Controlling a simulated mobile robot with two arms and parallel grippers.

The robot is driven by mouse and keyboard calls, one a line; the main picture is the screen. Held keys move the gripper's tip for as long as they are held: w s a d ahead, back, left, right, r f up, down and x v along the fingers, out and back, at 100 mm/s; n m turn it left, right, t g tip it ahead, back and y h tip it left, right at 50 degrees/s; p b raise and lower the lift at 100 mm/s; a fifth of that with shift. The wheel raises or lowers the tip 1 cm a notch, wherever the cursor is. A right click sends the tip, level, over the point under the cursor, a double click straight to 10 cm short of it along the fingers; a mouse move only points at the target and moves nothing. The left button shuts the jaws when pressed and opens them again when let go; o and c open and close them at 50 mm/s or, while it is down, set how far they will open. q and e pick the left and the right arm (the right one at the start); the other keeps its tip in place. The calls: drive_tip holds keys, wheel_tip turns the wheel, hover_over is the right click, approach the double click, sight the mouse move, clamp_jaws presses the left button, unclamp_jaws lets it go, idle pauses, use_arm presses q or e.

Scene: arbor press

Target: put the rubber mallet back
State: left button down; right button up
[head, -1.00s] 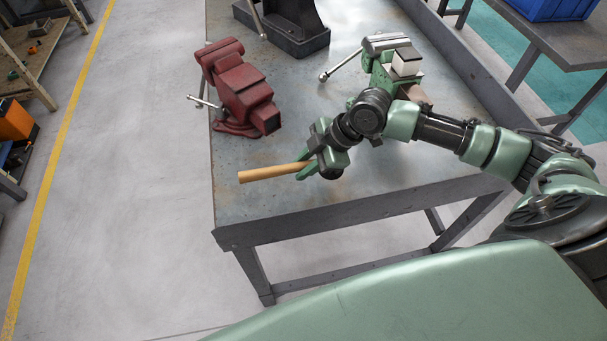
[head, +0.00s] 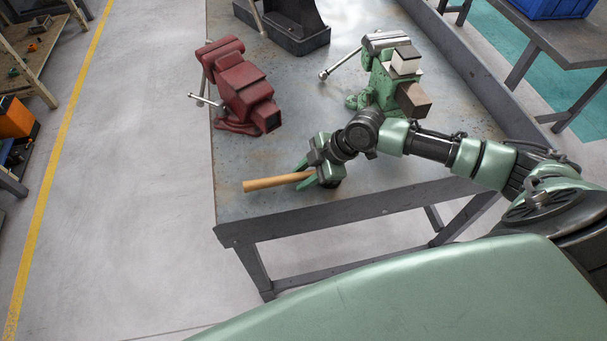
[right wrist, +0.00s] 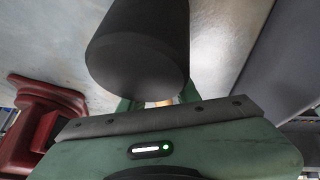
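The rubber mallet has a pale wooden handle (head: 270,183) that points left in the head view. Its black cylindrical head (right wrist: 138,45) fills the upper middle of the right wrist view. My right gripper (head: 305,174) is shut on the handle close to the head, with a finger on either side. The mallet lies roughly level over the near left part of the grey workbench (head: 250,207). Its exact height above the top is hard to tell. My left gripper is not in view.
A red vise (head: 242,85) stands at the bench's left edge, and also shows in the right wrist view (right wrist: 40,120). A green vise (head: 382,85) stands behind my right arm. A black machine base (head: 290,35) is at the back. The bench's near left corner is clear.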

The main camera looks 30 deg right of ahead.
drive_tip(key=b+v, duration=0.2)
drive_tip(key=v, duration=0.9)
drive_tip(key=shift+d, duration=0.1)
drive_tip(key=shift+s+d+r, duration=0.1)
drive_tip(key=shift+s+r, duration=0.05)
drive_tip(key=shift+r, duration=0.3)
